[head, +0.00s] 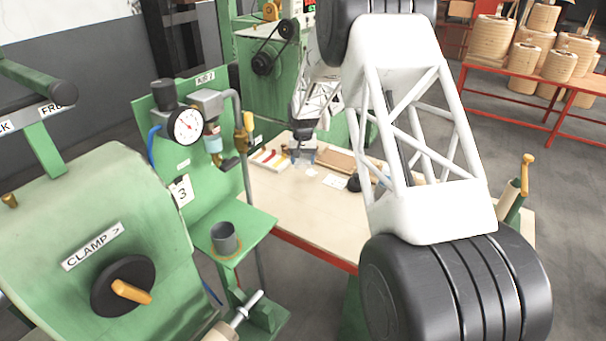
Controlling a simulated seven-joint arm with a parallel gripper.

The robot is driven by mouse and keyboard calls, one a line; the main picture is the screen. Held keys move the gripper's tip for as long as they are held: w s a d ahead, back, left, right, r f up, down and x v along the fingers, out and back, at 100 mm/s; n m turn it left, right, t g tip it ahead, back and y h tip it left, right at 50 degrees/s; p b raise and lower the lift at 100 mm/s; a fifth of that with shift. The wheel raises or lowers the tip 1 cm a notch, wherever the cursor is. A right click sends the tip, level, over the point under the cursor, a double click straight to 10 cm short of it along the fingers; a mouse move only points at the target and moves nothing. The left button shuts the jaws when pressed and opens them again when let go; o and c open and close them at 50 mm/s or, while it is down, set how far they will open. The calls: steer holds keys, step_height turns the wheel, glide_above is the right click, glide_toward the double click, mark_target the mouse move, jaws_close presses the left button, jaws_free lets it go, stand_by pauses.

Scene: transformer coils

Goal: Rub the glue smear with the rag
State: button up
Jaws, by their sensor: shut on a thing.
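My gripper (303,137) is small and dark at the far end of my arm, low over the back of the cream tabletop. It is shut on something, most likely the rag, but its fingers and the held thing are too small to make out. Blue-grey and pale patches show on the table just under and around it. I cannot tell which of these is the rag or whether it touches the table. I cannot pick out the glue smear for certain. An amber ring (238,250) shows around the foot of a grey cup (225,238) on the green shelf.
The cream table (280,200) has a clear front left part. Coloured sticks (268,158), a brown board (337,161) and white cards (334,181) lie farther back. A green gauge panel (165,120) stands left of it. My arm hides the table's right part.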

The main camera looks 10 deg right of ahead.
steer(key=w+d+n, duration=0.1)
steer(key=w+n, duration=0.1)
steer(key=w, duration=0.4)
steer(key=shift+d+r+n, duration=0.3)
steer(key=shift+r, duration=0.15)
steer(key=shift+f, duration=0.1)
